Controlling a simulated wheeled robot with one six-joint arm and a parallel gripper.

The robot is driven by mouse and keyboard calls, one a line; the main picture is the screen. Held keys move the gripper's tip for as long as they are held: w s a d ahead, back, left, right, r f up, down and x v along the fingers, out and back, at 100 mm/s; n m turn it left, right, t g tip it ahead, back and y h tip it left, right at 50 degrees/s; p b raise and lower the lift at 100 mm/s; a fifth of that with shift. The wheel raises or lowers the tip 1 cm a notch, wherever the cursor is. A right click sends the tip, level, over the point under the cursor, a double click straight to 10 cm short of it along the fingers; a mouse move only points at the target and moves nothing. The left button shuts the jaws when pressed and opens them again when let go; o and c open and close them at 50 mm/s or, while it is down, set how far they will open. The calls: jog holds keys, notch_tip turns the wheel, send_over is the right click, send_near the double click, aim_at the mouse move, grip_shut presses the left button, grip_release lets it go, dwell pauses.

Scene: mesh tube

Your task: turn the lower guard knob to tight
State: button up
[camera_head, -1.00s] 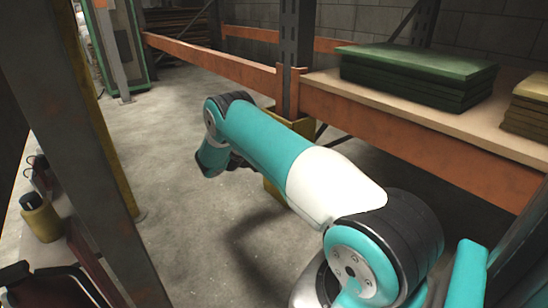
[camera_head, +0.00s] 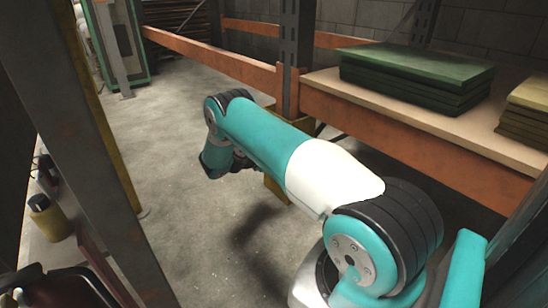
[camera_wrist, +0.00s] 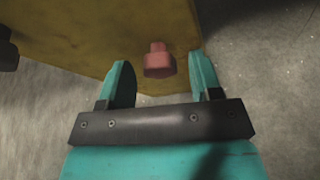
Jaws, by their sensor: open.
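In the wrist view a red knob (camera_wrist: 158,62) sticks out from a yellow guard (camera_wrist: 100,35). My gripper (camera_wrist: 163,78) is open, with one teal finger on each side of the knob. The knob lies between the fingertips, nearer the right finger. I cannot tell whether either finger touches it. In the head view the yellow guard (camera_head: 275,190) stands at the foot of a rack post, mostly behind my arm. The gripper's fingers and the knob are hidden there.
A rack with an orange beam (camera_head: 400,140) runs along the right and holds green stacked boards (camera_head: 415,75). A dark post (camera_head: 85,130) stands at the left, near a shelf with a yellow container (camera_head: 48,220). Concrete floor (camera_head: 190,200) is clear between them.

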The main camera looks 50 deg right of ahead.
jog(key=p+v, duration=0.8)
jog(key=v, duration=0.9)
jog(key=shift+a, duration=0.25)
jog(key=shift+w, duration=0.1)
